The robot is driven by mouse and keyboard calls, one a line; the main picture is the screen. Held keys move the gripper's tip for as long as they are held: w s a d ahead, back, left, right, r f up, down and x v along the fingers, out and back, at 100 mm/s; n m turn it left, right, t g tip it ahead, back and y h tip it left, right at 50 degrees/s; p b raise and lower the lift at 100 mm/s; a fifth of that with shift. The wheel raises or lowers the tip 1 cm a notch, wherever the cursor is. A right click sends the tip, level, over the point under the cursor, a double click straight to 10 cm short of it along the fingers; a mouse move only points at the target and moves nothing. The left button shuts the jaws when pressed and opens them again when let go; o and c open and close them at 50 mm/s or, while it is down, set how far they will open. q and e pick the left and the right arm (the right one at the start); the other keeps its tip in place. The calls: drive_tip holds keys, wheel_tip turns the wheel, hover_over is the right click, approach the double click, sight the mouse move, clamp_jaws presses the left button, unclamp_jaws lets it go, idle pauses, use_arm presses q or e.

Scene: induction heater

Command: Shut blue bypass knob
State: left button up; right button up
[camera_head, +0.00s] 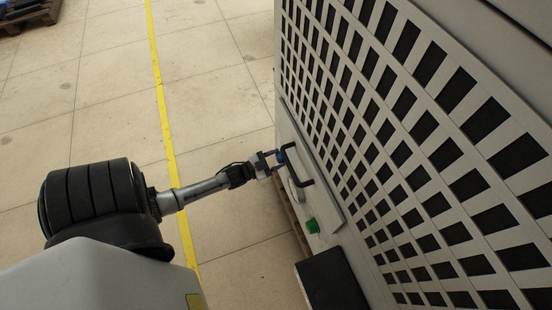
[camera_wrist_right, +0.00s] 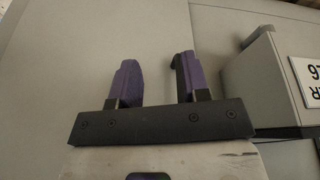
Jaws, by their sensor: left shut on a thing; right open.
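The blue bypass knob (camera_head: 281,158) sits low on the side of the grey cabinet, and only a small part of it shows. My left gripper (camera_head: 278,160) reaches it from the left in the head view and is shut on it. The fingers hide much of the knob. My right gripper (camera_wrist_right: 158,82) shows in the right wrist view with its two purple-padded fingers apart. Nothing is between those fingers, and a plain grey surface lies beyond them.
A black handle (camera_head: 302,168) stands out from the cabinet beside my left gripper. A green knob (camera_head: 312,226) is lower down. The cabinet's slotted panel (camera_head: 420,130) fills the right. A grey box (camera_wrist_right: 262,85) is near my right gripper.

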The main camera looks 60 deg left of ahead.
use_arm(q)
drive_tip(key=shift+a+f+n+g+h+p, duration=0.15)
drive_tip(key=shift+n+h+p, duration=0.4)
drive_tip(key=shift+n, duration=3.8)
drive_tip(key=shift+a+r+n+g+h+p, duration=0.1)
drive_tip(key=shift+n+h+p, duration=0.4)
drive_tip(key=shift+n, duration=3.8)
drive_tip(key=shift+a+f+n+g+h+p, duration=0.2)
drive_tip(key=shift+n+p, duration=0.6)
drive_tip(key=shift+n, duration=3.55)
drive_tip(key=shift+d+r+n+h, duration=0.15)
drive_tip(key=shift+n+h, duration=0.1)
drive_tip(key=shift+n, duration=0.05)
drive_tip(key=o, duration=0.9)
